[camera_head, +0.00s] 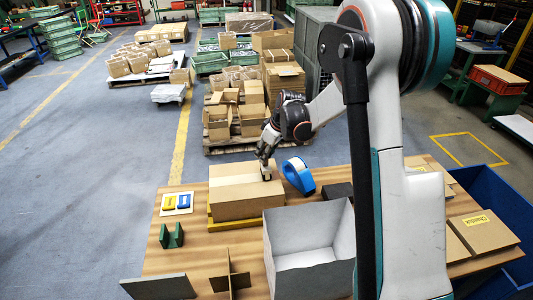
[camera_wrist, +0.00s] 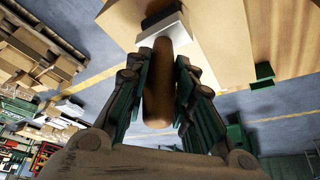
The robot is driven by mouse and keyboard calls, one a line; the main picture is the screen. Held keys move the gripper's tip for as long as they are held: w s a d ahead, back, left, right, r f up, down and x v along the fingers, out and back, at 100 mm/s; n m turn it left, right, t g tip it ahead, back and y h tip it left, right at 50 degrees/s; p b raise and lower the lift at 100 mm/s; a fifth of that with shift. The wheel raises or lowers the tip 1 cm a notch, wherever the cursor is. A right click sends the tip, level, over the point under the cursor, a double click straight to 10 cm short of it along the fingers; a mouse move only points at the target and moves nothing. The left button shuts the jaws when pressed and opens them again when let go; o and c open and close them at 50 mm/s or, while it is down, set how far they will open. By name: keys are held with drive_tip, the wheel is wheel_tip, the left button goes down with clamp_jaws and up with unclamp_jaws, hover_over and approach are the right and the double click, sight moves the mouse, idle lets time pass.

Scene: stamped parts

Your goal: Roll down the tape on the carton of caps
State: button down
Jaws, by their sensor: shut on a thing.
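The carton (camera_head: 246,203) sits closed on the wooden table (camera_head: 190,262); its tan top also shows in the wrist view (camera_wrist: 223,48). A paler band runs along its top, but I cannot clearly tell the tape from the cardboard. My gripper (camera_head: 266,162) is above the far right part of the carton top. In the wrist view my gripper (camera_wrist: 163,85) is shut on a brown handle (camera_wrist: 157,85) of a hand roller. The roller's pale and dark head (camera_wrist: 165,25) is at the carton top; I cannot tell whether it presses on it. The caps are hidden.
A blue tape dispenser (camera_head: 299,177) stands right of the carton. A yellow frame (camera_head: 213,222) lies under the carton. An open grey box (camera_head: 309,250) and cardboard dividers (camera_head: 231,272) are in front. A green stand (camera_head: 172,236) is at left. A dark block (camera_head: 337,190) is at right.

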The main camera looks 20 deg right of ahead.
drive_tip(key=shift+w+a+f, duration=0.1)
drive_tip(key=shift+a, duration=0.5)
drive_tip(key=a, duration=0.3)
drive_tip(key=shift+w+a+b, duration=0.15)
drive_tip(key=shift+w+b, duration=0.15)
drive_tip(key=shift+w, duration=0.05)
drive_tip(key=shift+a, duration=0.1)
drive_tip(key=shift+w+a+b, duration=0.15)
drive_tip(key=shift+w+a, duration=0.1)
drive_tip(key=shift+a, duration=0.9)
drive_tip(key=shift+w+a+b, duration=0.15)
drive_tip(key=shift+w+a, duration=0.1)
drive_tip(key=shift+a, duration=0.85)
drive_tip(key=shift+a, duration=0.1)
drive_tip(key=shift+w+a, duration=0.15)
drive_tip(key=shift+a, duration=0.5)
